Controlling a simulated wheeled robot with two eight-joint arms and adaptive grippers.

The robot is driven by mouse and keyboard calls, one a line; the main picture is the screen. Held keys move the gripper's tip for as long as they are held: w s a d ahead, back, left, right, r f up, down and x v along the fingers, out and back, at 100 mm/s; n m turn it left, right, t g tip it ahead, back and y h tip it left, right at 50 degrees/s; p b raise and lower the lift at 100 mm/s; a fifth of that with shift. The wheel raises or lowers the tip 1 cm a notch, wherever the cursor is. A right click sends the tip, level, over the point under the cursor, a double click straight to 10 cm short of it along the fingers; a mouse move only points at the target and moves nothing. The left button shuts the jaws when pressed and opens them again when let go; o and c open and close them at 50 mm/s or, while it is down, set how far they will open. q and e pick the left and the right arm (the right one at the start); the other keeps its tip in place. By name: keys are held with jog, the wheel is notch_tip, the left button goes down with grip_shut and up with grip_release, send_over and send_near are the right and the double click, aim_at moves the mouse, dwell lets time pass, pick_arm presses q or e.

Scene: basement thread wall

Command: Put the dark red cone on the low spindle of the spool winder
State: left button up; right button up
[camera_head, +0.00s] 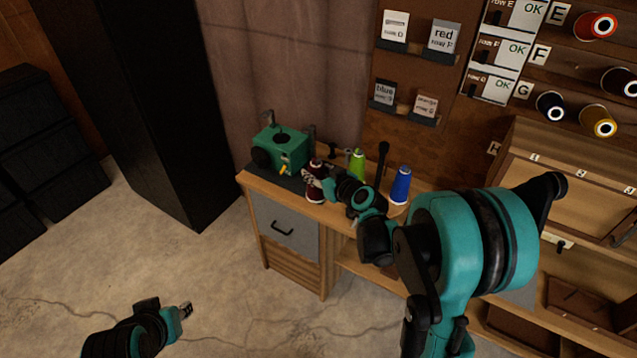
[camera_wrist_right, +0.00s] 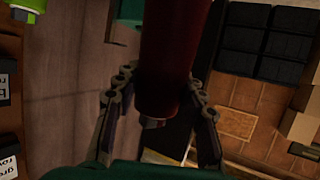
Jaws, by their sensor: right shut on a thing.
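The dark red cone (camera_head: 316,189) is held roughly upright by my right gripper (camera_head: 316,180), just right of the green spool winder (camera_head: 284,150). In the right wrist view the dark red cone (camera_wrist_right: 172,45) stands between the two fingers of my right gripper (camera_wrist_right: 158,90), which is shut on it. A green part of the winder (camera_wrist_right: 124,22) shows at the top of that view. I cannot tell the low spindle from the winder's other parts, nor whether the cone touches the bench. My left gripper (camera_head: 184,311) is low over the floor, far from the bench; its jaws are too small to read.
A light green cone (camera_head: 357,163) and a blue cone (camera_head: 400,186) stand on the wooden bench right of my right gripper, with a dark post (camera_head: 381,163) between them. A tall black cabinet (camera_head: 160,110) stands left of the bench. Several spools hang on the right wall.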

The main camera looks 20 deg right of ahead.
jog(key=w+d+f+m+h, duration=0.1)
jog(key=w+d+f, duration=0.15)
jog(key=w, duration=0.65)
jog(key=w+d+f+h, duration=0.1)
jog(key=w+d, duration=0.3)
jog(key=w, duration=0.5)
jog(key=shift+m, duration=0.3)
jog(key=shift+w+f+b, duration=0.15)
jog(key=shift+f+b, duration=1.15)
jog(key=shift+f, duration=1.05)
jog(key=shift+w+f+b, duration=0.1)
jog(key=shift+f+b, duration=1.2)
jog(key=shift+f, duration=1)
jog(key=shift+f+b, duration=0.35)
jog(key=shift+f, duration=0.15)
jog(key=shift+f+b, duration=0.1)
jog(key=shift+b, duration=0.2)
jog(key=shift+f, duration=0.25)
jog(key=o, duration=1.3)
jog(key=shift+r, duration=0.1)
